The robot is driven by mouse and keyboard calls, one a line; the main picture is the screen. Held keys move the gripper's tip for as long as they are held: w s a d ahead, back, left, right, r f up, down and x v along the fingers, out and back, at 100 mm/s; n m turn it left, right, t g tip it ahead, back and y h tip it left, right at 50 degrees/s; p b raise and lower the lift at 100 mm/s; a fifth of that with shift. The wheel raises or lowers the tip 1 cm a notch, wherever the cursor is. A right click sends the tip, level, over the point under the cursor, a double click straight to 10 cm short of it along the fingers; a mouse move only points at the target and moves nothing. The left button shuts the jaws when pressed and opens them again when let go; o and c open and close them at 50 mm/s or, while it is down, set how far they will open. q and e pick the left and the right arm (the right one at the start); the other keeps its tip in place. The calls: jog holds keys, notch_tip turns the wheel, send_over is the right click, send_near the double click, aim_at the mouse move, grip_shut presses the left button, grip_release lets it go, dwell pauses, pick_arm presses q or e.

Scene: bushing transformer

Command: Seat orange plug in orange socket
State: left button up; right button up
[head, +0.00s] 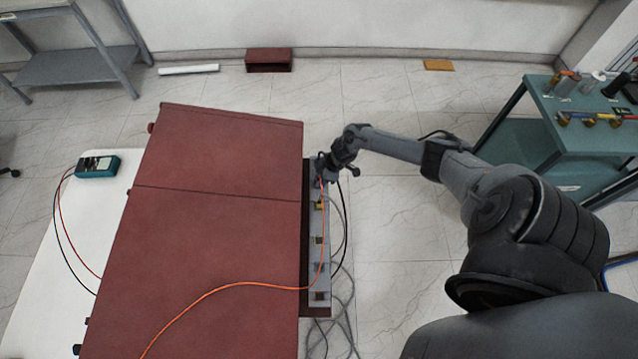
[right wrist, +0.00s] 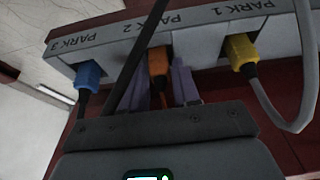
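The orange plug (right wrist: 158,62) stands in the holder marked PARK 2, with its orange cable running down from it. My right gripper (right wrist: 160,82) has one finger on each side of this plug. Both fingers look very near the plug; I cannot tell whether they touch it. In the head view my right gripper (head: 322,172) is at the far end of the grey strip (head: 319,275) beside the red cabinet. I cannot make out the orange socket. My left gripper is not in view.
A blue plug (right wrist: 88,74) is at PARK 3 and a yellow plug (right wrist: 242,52) at PARK 1. A black cable (right wrist: 138,55) crosses before the gripper. The orange cable (head: 235,286) lies over the red cabinet (head: 220,235). A green cart (head: 565,135) stands at right.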

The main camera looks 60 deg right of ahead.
grip_shut()
jog(key=shift+r, duration=0.1)
